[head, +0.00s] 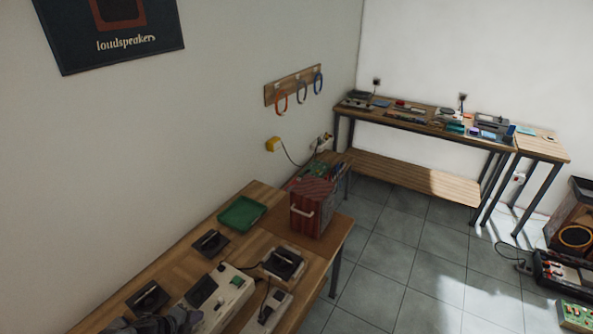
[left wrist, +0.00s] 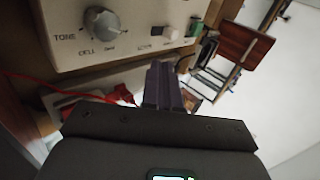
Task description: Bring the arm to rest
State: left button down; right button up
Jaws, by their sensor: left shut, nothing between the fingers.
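My left gripper (head: 178,318) is at the bottom edge of the head view, low over the near end of the wooden workbench (head: 240,196). In the left wrist view its fingers (left wrist: 163,82) are together, with nothing between them. They are close to a cream device (left wrist: 130,30) with a grey knob and a "TONE" label; I cannot tell whether they touch it. The rest of my left arm is mostly out of the head view. My right gripper is not in view.
The bench holds cream devices (head: 222,297), black items (head: 210,243), a green tray (head: 242,214) and a red box with a handle (head: 312,212). In the left wrist view a red cable (left wrist: 50,82) lies near the fingers. Tiled floor (head: 405,265) is open to the right.

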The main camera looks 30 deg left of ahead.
pick_arm(q)
jog(key=s+d+r+n+g, duration=0.15)
jog(key=d+n, duration=0.25)
jog(key=d, duration=0.4)
jog(key=s+d+r+n+g, duration=0.1)
jog(key=s+d+r+n, duration=0.15)
jog(key=d, duration=0.65)
jog(key=s+d+r+n+g, duration=0.1)
jog(key=s+d+n, duration=0.25)
jog(key=d, duration=0.45)
jog(key=s+d+r+n+g, duration=0.2)
jog(key=s+d+r+n, duration=0.35)
jog(key=r, duration=0.25)
notch_tip(320, 180, up, 13)
jog(key=p, duration=1.3)
jog(key=shift+d, duration=0.1)
